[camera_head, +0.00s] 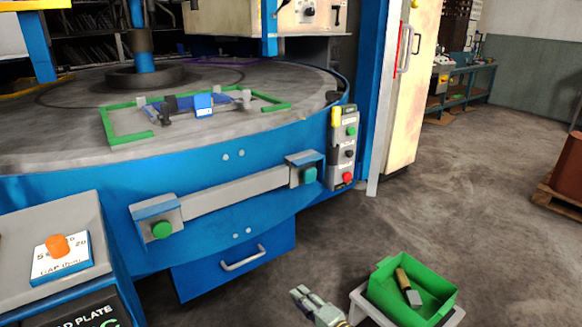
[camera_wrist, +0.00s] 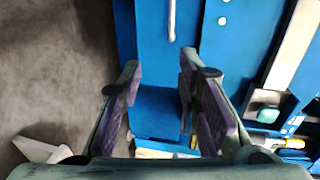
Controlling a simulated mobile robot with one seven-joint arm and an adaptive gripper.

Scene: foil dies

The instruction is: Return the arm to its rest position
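My gripper (camera_head: 306,297) shows at the bottom middle of the head view, in front of the blue machine (camera_head: 110,218) and left of a green bin. In the wrist view my gripper (camera_wrist: 158,72) has its two fingers apart, with nothing held between them. Blue machine panels (camera_wrist: 158,107) show beyond the fingers. Most of my arm is out of view in the head view.
The green bin (camera_head: 384,284) holds a tool with a wooden handle (camera_head: 403,279) and stands on a low light stand (camera_head: 362,301). A green frame (camera_head: 118,105) lies on the round grey table (camera_head: 60,150). Open floor (camera_head: 470,200) lies to the right.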

